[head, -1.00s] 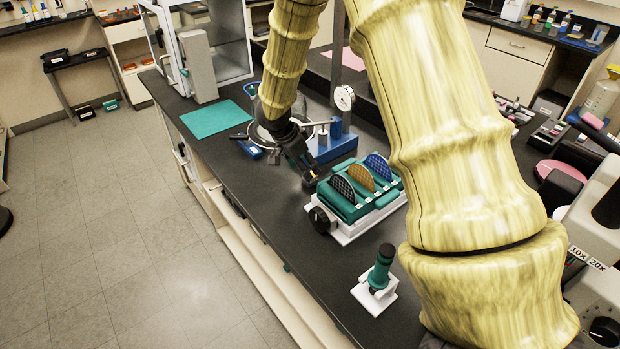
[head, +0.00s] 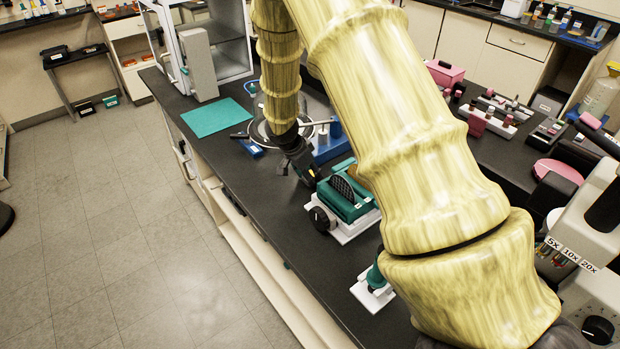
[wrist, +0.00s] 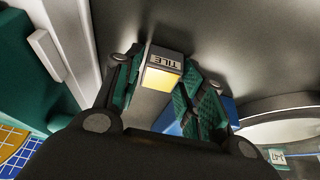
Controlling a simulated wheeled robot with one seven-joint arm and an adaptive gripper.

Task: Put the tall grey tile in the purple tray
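The grey tile (wrist: 165,58), a block with a yellow face and a "TILE" label, shows in the wrist view. It lies between the fingers of my gripper (wrist: 165,85), whose green pads flank it closely. I cannot tell whether both pads touch it. In the head view my gripper (head: 307,176) is low over the bench, just behind the teal rack; the tile cannot be made out there. I cannot make out a purple tray in either view.
The teal rack (head: 345,205) with upright dark discs stands on a white base with a black knob (head: 321,219). A blue-based instrument (head: 330,148) is close behind my gripper. A teal mat (head: 218,117) lies at left. A pink dish (head: 557,172) is at right.

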